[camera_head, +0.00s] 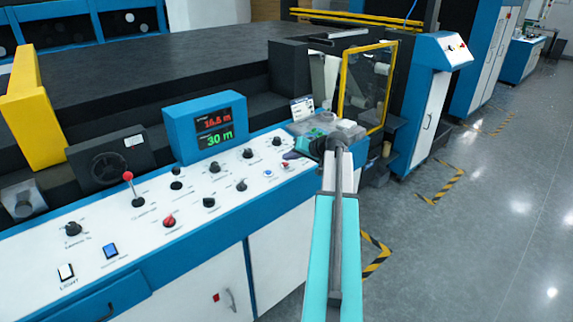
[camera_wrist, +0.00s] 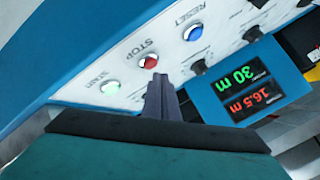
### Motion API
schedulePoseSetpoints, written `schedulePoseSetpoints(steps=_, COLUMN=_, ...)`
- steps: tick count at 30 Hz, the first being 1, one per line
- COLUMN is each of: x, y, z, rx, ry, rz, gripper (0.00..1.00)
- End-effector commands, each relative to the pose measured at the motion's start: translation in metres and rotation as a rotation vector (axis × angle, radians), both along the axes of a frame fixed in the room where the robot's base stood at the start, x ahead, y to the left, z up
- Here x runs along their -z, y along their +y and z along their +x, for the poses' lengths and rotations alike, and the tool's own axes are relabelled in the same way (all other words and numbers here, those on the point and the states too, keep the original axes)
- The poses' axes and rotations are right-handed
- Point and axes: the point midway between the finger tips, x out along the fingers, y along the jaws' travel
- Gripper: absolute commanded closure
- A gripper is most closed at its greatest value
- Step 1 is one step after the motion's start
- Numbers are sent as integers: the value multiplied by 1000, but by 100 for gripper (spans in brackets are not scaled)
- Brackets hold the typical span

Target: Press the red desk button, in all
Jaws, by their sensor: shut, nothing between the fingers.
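A red round button (camera_wrist: 149,61) marked STOP sits on the sloping white panel (camera_wrist: 80,85) in the wrist view. In the head view my gripper (camera_head: 291,155) is at the far right end of the desk (camera_head: 120,205), and the STOP button is not clearly visible. A red mushroom-shaped knob (camera_head: 169,221) stands mid-desk.
A blue display box (camera_head: 205,128) with red and green numbers stands behind the panel. Several black knobs and a red-topped lever (camera_head: 128,176) rise from the desk. Grey floor (camera_head: 480,230) is open on the right.

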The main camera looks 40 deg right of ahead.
Motion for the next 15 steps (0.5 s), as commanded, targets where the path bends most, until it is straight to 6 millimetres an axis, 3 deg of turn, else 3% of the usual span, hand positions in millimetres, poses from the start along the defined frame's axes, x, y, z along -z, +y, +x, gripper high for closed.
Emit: schedulePoseSetpoints(steps=15, x=6, y=0, z=1, rx=0, ry=0, rz=0, gripper=100)
